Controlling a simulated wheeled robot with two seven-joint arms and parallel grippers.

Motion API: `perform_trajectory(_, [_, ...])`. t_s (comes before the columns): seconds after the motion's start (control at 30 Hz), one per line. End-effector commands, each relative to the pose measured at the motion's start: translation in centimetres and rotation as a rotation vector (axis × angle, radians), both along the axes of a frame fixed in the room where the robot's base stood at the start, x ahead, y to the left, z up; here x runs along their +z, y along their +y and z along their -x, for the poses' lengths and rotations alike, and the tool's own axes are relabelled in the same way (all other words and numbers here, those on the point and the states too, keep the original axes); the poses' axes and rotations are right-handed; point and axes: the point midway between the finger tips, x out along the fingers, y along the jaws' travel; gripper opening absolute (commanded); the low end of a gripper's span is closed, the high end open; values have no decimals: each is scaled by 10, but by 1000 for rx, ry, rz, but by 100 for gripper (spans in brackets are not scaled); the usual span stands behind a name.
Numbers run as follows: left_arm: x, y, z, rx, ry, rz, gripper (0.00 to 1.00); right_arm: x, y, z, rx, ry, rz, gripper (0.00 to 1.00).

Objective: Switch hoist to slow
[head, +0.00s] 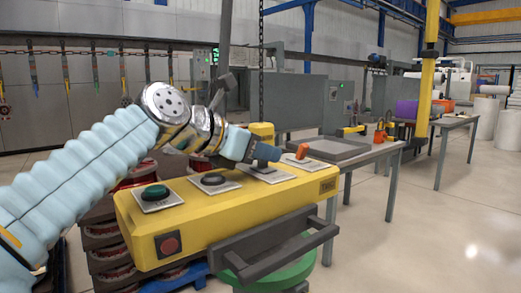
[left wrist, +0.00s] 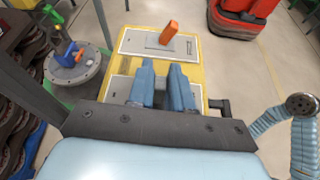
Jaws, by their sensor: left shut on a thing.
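A yellow control box (head: 225,210) carries a row of plates with controls. From the left are a green button (head: 154,193), a black button (head: 213,180), a third plate (head: 270,174) and an orange lever (head: 302,151) on the far plate. My left gripper (head: 268,155) points down at the third plate. In the left wrist view its blue fingers (left wrist: 163,88) stand over the near plate, one on each side of a narrow control that they mostly hide. The orange lever (left wrist: 169,32) stands apart, beyond the fingers. Plate labels are too small to read. My right gripper does not show.
A red button (head: 168,244) is on the box's front face, and a dark grey bar (head: 275,255) juts out before it. Grey tables (head: 350,152) stand behind to the right. The floor at the right is clear.

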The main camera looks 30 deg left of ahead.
Motion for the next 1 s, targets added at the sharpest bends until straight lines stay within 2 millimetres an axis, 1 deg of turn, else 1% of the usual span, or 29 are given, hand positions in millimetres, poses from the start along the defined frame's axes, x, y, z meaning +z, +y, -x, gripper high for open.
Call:
perform_trajectory(0.2, [-1,-6,3,0,-64,-155,0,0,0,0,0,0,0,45])
perform_trajectory(0.4, [-2,-10,5,-1,-106,-257,0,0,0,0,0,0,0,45])
perform_trajectory(0.6, [-3,-12,5,0,-129,-314,0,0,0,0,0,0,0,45])
perform_trajectory(1.0, [-4,-13,5,-1,-137,-335,0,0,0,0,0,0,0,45])
